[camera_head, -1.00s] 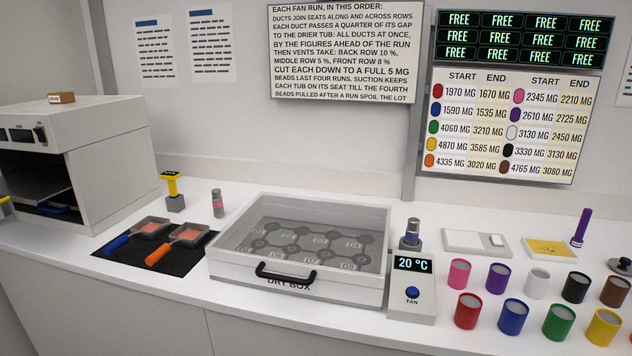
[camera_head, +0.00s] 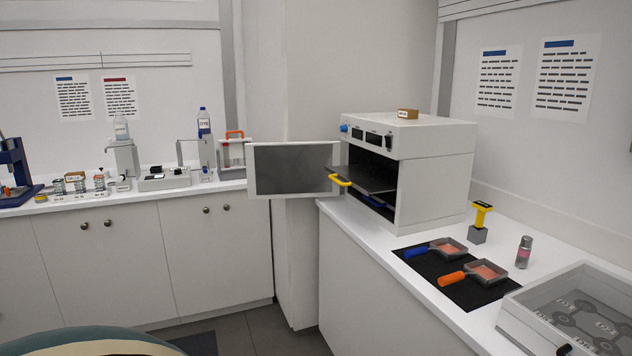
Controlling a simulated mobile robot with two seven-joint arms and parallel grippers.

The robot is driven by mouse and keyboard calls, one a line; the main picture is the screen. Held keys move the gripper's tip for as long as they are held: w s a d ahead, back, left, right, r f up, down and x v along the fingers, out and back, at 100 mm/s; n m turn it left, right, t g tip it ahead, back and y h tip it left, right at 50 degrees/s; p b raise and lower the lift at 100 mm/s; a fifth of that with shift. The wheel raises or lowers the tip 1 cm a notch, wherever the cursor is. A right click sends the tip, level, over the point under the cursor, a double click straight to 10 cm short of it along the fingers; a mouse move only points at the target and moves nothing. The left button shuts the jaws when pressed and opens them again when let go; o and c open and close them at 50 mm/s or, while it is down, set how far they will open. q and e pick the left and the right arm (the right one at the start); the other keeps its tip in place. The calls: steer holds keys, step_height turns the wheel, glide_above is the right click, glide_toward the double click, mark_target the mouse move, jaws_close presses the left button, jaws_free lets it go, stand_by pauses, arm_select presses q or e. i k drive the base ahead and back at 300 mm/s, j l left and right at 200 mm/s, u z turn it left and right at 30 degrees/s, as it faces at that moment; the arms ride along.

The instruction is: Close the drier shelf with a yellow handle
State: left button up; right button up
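The drier (camera_head: 432,170) is a white box-shaped oven at the right-hand counter's far end. Its door (camera_head: 293,170) stands wide open to the left. A dark shelf with a yellow handle (camera_head: 340,180) sticks out of the front opening. Below it, a blue handle (camera_head: 374,202) shows at the opening, lower down and farther in. Neither of my grippers is in view.
On the counter by the drier are a black mat (camera_head: 440,283) with a blue-handled and an orange-handled pan, a yellow-topped tool (camera_head: 480,220), a small bottle (camera_head: 524,252) and the dry box (camera_head: 520,325). A teal rounded object (camera_head: 90,345) is at the lower left. Floor shows between the counters.

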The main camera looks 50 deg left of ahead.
mark_target(370, 178)
steer(key=u, duration=1.4)
steer(key=i+j+z, duration=0.15)
steer(key=z, duration=0.2)
steer(key=i+j+z, duration=0.2)
steer(key=z, duration=0.15)
steer(key=i+j+z, duration=0.15)
steer(key=z, duration=0.25)
steer(key=i+j+z, duration=0.1)
steer(key=j, duration=0.25)
steer(key=i+j+z, duration=0.1)
steer(key=j, duration=0.25)
steer(key=i+j+z, duration=0.1)
steer(key=j, duration=0.3)
steer(key=i, duration=0.05)
